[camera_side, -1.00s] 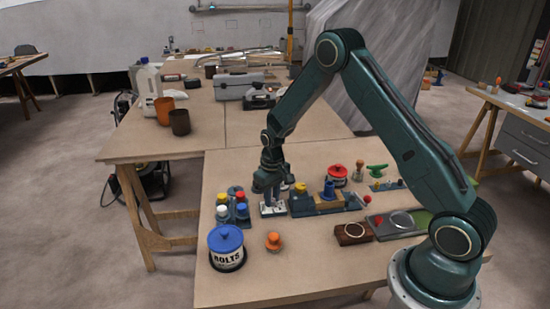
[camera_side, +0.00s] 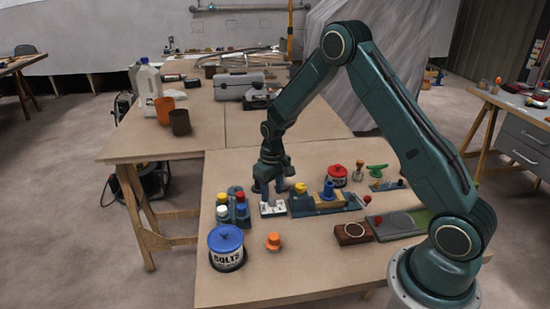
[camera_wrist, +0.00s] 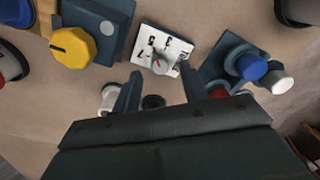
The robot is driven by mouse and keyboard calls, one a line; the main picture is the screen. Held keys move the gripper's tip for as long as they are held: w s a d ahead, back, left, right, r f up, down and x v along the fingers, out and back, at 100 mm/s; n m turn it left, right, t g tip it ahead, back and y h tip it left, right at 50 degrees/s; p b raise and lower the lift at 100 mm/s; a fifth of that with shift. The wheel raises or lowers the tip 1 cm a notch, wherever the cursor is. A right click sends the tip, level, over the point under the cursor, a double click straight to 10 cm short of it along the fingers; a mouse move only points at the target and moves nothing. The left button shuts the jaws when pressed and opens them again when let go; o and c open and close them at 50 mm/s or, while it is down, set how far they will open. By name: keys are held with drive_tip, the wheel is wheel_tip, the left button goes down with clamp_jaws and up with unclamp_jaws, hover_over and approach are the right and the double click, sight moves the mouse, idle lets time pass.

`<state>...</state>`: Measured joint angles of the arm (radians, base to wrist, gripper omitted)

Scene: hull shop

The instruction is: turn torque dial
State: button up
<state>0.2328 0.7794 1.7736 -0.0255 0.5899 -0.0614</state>
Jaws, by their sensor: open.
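The torque dial is a white numbered plate with a small grey knob and red pointer (camera_wrist: 160,62) in the wrist view. In the side view its white plate (camera_side: 272,209) lies on the near table, below my gripper (camera_side: 272,192). My gripper is open; in the wrist view its two fingers (camera_wrist: 160,86) point toward the dial with the knob between their lines and nothing held. In the wrist view the knob appears just beyond the fingertips, with no visible contact. The side view is too small to show the knob clearly.
A yellow knob (camera_wrist: 74,46) on a blue-grey block stands close left of the dial in the wrist view. A rack with coloured caps (camera_side: 234,208) stands close by. A blue-lidded bolts tin (camera_side: 226,248) and orange knob (camera_side: 273,241) sit nearer the front edge.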

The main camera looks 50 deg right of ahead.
wheel_tip(320, 180, up, 12)
drive_tip(key=shift+d+f, duration=0.15)
drive_tip(key=shift+f, duration=0.1)
idle(0.5)
wheel_tip(320, 180, up, 10)
drive_tip(key=t, duration=0.2)
hover_over(273, 199)
drive_tip(key=s+a, duration=0.4)
drive_tip(key=s, duration=0.2)
drive_tip(key=s+a+r+n, duration=0.1)
drive_tip(key=s+a+r, duration=0.2)
drive_tip(key=s+r, duration=0.35)
drive_tip(key=s+a+t, duration=0.1)
drive_tip(key=s+a, duration=0.1)
drive_tip(key=s, duration=0.6)
drive_tip(key=s+a+t, duration=0.1)
drive_tip(key=s+t, duration=0.1)
drive_tip(key=s, duration=0.6)
drive_tip(key=shift+a+r+n+t, duration=0.3)
drive_tip(key=shift+a+r+n, duration=0.1)
